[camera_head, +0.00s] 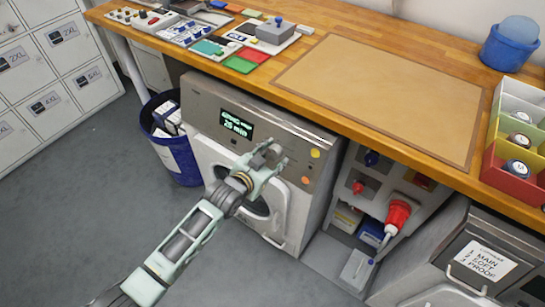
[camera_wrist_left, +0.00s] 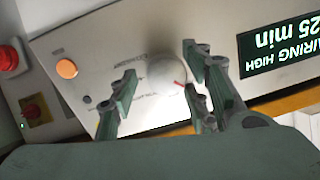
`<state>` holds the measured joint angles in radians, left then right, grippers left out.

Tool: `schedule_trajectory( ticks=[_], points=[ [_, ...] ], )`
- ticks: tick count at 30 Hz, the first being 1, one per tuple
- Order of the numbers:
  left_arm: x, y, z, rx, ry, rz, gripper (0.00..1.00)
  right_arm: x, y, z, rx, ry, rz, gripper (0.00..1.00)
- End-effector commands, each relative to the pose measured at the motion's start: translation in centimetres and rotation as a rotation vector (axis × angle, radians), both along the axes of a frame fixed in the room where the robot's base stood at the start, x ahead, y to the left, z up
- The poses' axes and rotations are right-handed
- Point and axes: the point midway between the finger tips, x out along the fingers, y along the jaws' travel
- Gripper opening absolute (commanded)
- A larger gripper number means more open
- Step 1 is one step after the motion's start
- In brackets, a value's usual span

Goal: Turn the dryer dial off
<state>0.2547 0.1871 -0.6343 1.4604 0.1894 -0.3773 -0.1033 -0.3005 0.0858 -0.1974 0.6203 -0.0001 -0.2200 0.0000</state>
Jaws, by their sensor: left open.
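The dryer (camera_head: 265,110) stands under the wooden counter, its lit display (camera_head: 236,124) reading 25 min. In the left wrist view the display (camera_wrist_left: 283,48) is upside down and reads AIRING HIGH, 25 min. The round pale dial (camera_wrist_left: 160,72) is on the panel, with a red mark at its right edge. My left gripper (camera_head: 274,156) is at the dryer's front panel and hides the dial in the head view. In the left wrist view its open fingers (camera_wrist_left: 158,86) lie on either side of the dial. Contact cannot be told. My right gripper is not in view.
An orange button (camera_wrist_left: 67,68) sits on the panel beside the dial. A blue bin (camera_head: 176,152) stands left of the dryer. A shelf unit with a red plug (camera_head: 398,212) is to its right. The counter edge (camera_head: 330,118) overhangs above the dryer.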

Motion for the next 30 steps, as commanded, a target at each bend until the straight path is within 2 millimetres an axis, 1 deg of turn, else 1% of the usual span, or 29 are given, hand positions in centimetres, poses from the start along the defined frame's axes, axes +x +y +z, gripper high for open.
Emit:
schedule_trajectory(
  ticks=[4, 5, 10, 18, 25, 30],
  points=[
    [0.0, 0.0, 0.0, 0.0, 0.0, 0.0, 0.44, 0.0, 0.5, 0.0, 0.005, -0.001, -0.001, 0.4],
    [0.0, 0.0, 0.0, 0.0, 0.0, 0.0, 0.42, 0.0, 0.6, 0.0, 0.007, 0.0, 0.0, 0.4],
    [0.0, 0.0, 0.0, -0.001, 0.0, 0.0, 0.27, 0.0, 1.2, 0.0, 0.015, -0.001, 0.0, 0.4],
    [-0.1, -0.1, -0.1, -0.001, 0.002, -0.002, 0.04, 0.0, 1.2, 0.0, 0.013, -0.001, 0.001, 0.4],
    [-0.3, -0.2, -0.2, 0.014, -0.007, -0.009, 0.04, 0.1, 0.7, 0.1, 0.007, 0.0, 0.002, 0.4],
    [-0.3, -0.2, -0.3, 0.068, -0.044, -0.032, 0.04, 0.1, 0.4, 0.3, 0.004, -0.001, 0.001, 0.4]
  ],
)
